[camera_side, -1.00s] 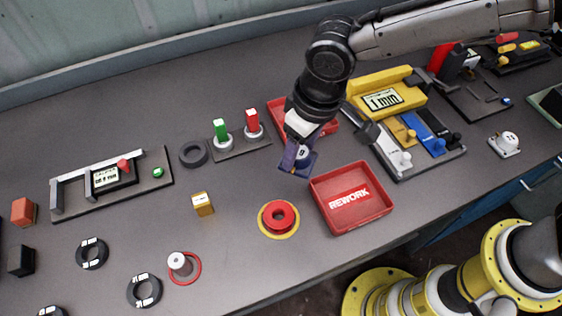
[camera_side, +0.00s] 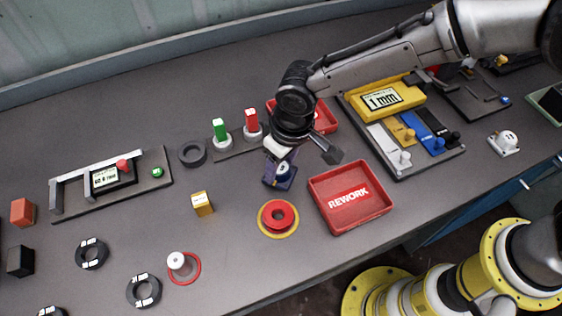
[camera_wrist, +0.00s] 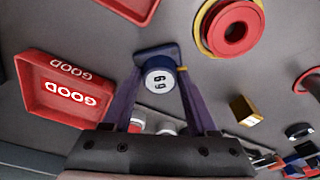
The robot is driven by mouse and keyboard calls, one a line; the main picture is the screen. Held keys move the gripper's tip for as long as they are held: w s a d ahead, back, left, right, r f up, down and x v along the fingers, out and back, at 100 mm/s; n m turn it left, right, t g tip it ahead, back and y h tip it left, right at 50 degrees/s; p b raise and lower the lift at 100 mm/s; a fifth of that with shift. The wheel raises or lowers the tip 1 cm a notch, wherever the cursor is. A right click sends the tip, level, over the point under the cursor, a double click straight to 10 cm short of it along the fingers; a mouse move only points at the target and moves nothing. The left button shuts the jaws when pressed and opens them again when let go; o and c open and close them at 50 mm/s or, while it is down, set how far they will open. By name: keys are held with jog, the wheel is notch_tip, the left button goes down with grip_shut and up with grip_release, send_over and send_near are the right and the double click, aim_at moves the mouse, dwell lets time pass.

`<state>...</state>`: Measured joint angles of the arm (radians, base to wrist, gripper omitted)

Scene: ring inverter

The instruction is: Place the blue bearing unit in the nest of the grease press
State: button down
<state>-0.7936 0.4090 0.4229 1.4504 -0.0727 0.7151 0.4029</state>
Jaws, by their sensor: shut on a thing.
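The blue bearing unit (camera_side: 280,175) is a dark blue block with a round white numbered face. It is in my gripper (camera_side: 279,170), over the middle of the table, behind and left of the REWORK tray. In the wrist view the unit (camera_wrist: 159,74) sits between the two purple fingers of my gripper (camera_wrist: 161,85), face toward the camera. I cannot tell its height above the table. I cannot make out the grease press or its nest for certain; my arm covers part of the equipment at the upper right.
The red REWORK tray (camera_side: 349,197) is right of my gripper. A red ring (camera_side: 278,216) on a yellow disc lies in front. Green and red-handled gauges (camera_side: 237,140) stand behind left. A red GOOD tray (camera_wrist: 62,88) shows in the wrist view. A small yellow block (camera_side: 202,203) lies left.

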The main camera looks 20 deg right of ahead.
aim_at(288, 173)
jog(key=shift+c, duration=1)
grip_release()
jog(key=shift+f, duration=0.1)
notch_tip(288, 173, up, 12)
jog(key=s, duration=0.1)
jog(key=shift+s+d, duration=0.3)
jog(key=shift+d, duration=0.1)
